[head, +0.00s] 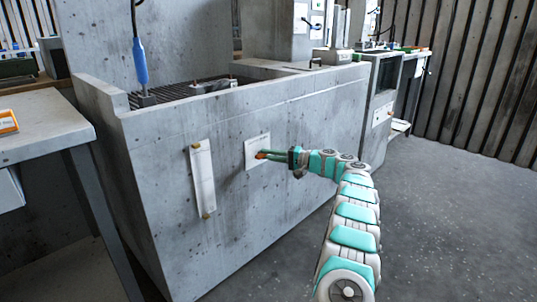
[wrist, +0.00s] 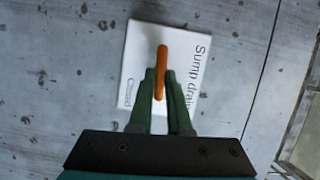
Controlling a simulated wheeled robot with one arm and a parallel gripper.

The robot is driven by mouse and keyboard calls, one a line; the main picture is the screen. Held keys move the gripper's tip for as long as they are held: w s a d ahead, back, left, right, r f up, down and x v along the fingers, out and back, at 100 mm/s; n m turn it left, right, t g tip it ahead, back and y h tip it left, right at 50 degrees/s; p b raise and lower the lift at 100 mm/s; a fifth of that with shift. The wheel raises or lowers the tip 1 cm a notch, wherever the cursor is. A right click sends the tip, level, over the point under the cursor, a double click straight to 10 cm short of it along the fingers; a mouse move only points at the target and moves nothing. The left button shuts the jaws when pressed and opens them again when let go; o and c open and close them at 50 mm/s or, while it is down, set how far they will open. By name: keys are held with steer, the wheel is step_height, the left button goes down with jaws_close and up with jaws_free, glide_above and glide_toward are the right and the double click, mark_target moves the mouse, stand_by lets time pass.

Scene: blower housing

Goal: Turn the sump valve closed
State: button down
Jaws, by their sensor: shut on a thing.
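The sump valve's orange handle (wrist: 161,62) stands in front of a white plate (wrist: 190,88) lettered "Sump drain" in the wrist view. The fingers hide the handle's lower part and some of the plate.
A white vertical bar (head: 203,180) with brass-coloured ends is fixed to the concrete housing (head: 300,115) left of the plate. A blue tool (head: 140,62) hangs above the grating. A grey table (head: 45,130) stands at the left. The floor (head: 450,215) at the right is clear.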

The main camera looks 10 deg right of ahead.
steer(key=shift+d+m, duration=0.1)
steer(key=shift+m, duration=0.6)
steer(key=c, duration=0.9)
jaws_free()
steer(key=shift+o, duration=0.2)
steer(key=v, duration=0.7)
steer(key=shift+s+d+f+b, duration=0.2)
steer(key=shift+d+b, duration=0.15)
steer(key=shift+a, duration=0.1)
